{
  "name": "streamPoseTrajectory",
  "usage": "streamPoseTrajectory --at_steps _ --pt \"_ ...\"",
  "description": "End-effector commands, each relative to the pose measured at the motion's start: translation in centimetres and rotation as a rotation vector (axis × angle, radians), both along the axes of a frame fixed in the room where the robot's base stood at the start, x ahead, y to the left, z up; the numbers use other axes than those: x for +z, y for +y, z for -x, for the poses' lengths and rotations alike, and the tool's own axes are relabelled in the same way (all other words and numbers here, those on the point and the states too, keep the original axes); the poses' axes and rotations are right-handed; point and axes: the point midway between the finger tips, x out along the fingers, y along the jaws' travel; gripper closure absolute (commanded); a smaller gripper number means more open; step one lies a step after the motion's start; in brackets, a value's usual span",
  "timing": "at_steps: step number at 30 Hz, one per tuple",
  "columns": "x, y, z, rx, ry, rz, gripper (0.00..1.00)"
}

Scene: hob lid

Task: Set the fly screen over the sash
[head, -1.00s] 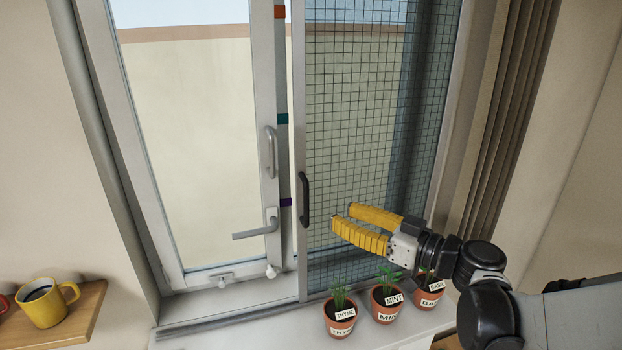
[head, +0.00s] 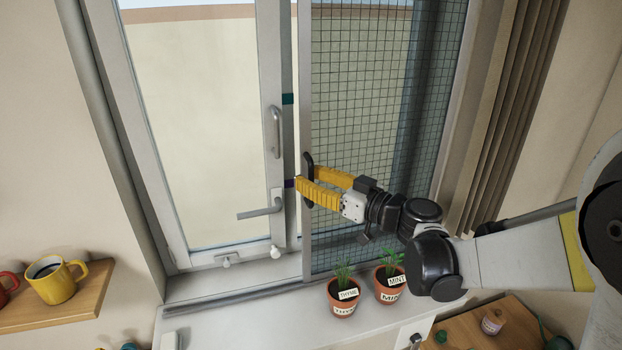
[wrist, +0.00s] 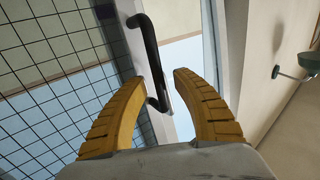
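The fly screen (head: 385,80) is a dark mesh in a pale frame, covering the right part of the window. Its black upright handle (head: 307,160) is on its left frame edge; it also shows in the wrist view (wrist: 151,45). The sash (head: 190,120) is the glazed white-framed panel at left, uncovered by mesh, with a grey pull and a lever handle (head: 262,212). My gripper (head: 309,180) is at the screen's handle. In the wrist view its yellow fingers (wrist: 160,78) are spread, with the handle's lower part between them and visible gaps beside it.
Teal (head: 288,99) and purple (head: 290,183) marks sit on the strip between sash and screen. Potted thyme (head: 342,295) and mint (head: 390,282) stand on the sill below my arm. A yellow mug (head: 55,282) stands on a left shelf. The sill's left part is clear.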

Motion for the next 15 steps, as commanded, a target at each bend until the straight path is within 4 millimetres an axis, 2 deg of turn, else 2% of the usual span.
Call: streamPoseTrajectory --at_steps 2,3,5,6,15 --pt "0.00 -0.02 0.01 0.000 0.000 0.000 0.67" --pt "0.00 -0.03 0.01 0.000 0.000 0.000 0.79" --pt "0.00 -0.04 0.02 0.000 0.000 0.000 0.98" --pt "0.00 -0.04 0.02 0.000 0.000 0.000 1.00" --pt "-0.03 0.53 0.22 0.001 0.000 0.000 1.00"
